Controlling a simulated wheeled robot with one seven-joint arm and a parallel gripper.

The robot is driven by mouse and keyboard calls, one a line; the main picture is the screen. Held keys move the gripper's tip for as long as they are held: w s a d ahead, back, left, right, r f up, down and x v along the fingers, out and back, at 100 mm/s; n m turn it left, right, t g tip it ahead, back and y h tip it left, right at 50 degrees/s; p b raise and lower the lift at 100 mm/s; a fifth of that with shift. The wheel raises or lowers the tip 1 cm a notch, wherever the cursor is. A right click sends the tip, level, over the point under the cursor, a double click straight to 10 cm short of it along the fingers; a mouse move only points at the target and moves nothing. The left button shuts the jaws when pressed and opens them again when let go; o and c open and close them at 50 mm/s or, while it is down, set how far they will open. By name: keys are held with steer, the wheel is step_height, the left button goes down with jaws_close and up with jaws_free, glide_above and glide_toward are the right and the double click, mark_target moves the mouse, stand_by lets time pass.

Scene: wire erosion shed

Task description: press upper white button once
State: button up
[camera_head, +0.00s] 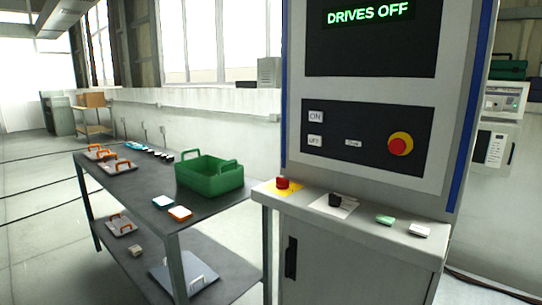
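The screen (370,40) above shows DRIVES OFF in green. My gripper is not in view.
A ledge (365,231) below the panel carries a red button on yellow (283,184), a black knob (335,200), and green (385,219) and white (420,230) blocks. Left of the cabinet stands a dark table (145,195) with a green crate (210,178). The floor at far left is open.

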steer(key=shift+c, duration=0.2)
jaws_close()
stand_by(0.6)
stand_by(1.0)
